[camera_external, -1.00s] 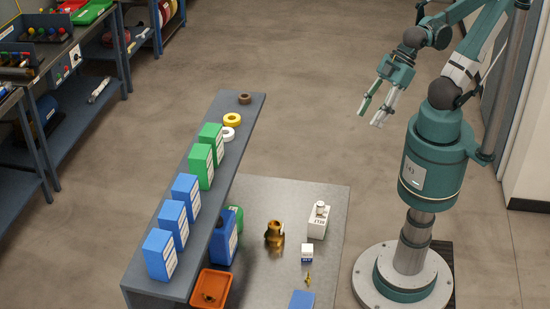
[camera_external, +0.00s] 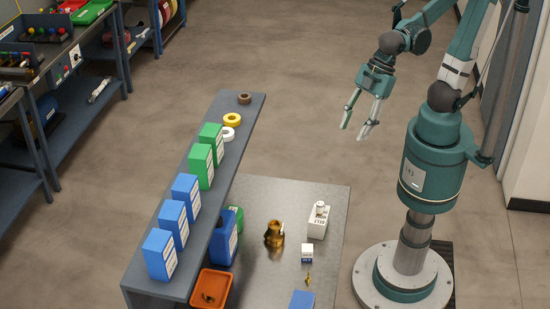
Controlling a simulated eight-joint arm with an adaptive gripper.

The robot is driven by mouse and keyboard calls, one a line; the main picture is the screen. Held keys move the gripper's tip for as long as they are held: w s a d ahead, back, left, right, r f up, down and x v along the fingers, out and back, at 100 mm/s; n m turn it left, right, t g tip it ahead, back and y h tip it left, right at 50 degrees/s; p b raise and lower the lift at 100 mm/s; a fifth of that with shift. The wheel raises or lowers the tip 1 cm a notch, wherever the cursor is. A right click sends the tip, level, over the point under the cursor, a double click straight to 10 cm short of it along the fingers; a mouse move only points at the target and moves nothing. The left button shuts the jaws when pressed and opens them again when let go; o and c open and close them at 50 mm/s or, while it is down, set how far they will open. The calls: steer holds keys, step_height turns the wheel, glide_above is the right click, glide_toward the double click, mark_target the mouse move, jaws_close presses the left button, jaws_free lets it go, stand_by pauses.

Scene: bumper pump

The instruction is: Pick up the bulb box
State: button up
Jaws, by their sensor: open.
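A small white box with a dark blue band (camera_external: 307,253) sits on the grey work surface below the shelf. It looks like the bulb box, but its print is too small to read. My gripper (camera_external: 354,131) is open and empty. It hangs in the air at the upper right of the picture, fingers pointing down, well above and apart from the box.
A larger white container (camera_external: 318,220) stands just behind the small box, and a brass fitting (camera_external: 274,234) is to its left. A small brass piece (camera_external: 308,280) lies in front. The raised shelf (camera_external: 245,112) holds blue and green boxes and rolls.

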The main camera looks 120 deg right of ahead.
steer(key=w+a+f+n+g+b, duration=0.3)
steer(key=w+f, duration=0.5)
steer(key=w, duration=0.6)
steer(key=n+g, duration=0.2)
steer(key=n, duration=0.3)
glide_above(307, 246)
step_height(307, 246, down, 17)
steer(key=shift+a+f, duration=0.1)
steer(key=shift+f, duration=0.25)
steer(key=shift+f, duration=0.1)
steer(key=shift+f, duration=1.15)
steer(key=shift+f, duration=0.1)
